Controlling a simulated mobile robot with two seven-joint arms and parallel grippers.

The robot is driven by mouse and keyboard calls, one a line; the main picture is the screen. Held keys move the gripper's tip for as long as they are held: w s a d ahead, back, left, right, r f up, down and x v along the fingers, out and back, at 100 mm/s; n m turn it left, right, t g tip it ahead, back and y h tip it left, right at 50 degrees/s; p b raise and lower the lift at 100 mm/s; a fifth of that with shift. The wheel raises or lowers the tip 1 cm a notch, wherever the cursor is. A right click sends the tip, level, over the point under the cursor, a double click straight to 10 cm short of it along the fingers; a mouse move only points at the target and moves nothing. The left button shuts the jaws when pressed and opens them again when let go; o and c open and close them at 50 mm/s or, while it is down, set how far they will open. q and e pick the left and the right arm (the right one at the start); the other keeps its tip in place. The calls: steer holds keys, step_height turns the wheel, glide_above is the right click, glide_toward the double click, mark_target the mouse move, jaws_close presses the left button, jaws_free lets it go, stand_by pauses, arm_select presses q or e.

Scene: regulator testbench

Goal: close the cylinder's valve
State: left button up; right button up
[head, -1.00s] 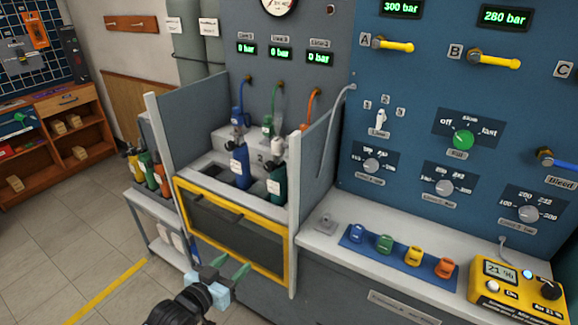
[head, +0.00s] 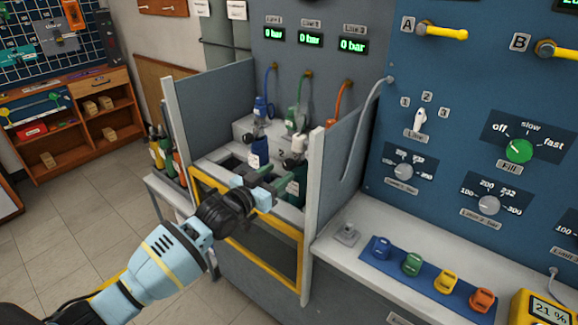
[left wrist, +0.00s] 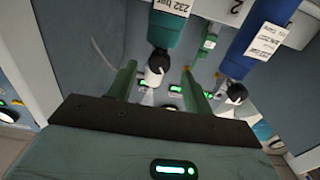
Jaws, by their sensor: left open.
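A green cylinder (head: 296,184) with a white and black valve (head: 298,144) stands in the bay, partly hidden by my gripper and the side wall. A blue cylinder (head: 258,150) stands to its left. In the left wrist view the green cylinder (left wrist: 170,28) appears upside down, its valve (left wrist: 157,72) between my fingers in the picture. The blue cylinder (left wrist: 262,38) and its valve (left wrist: 232,92) are to the right. My left gripper (head: 277,184) is open at the bay's front, above the yellow-framed panel. Contact with the valve cannot be told. My right gripper is out of view.
Grey side walls (head: 330,180) flank the bay, and a yellow-framed panel (head: 262,250) closes its lower front. Blue, green and orange hoses (head: 342,98) hang behind. A counter (head: 350,262) with coloured fittings lies right. More cylinders (head: 158,150) stand outside the left wall.

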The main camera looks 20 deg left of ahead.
mark_target(286, 167)
arm_select(q)
steer(key=shift+b+x, duration=0.3)
steer(key=shift+x, duration=2.4)
steer(key=shift+c, duration=0.2)
steer(key=c, duration=0.9)
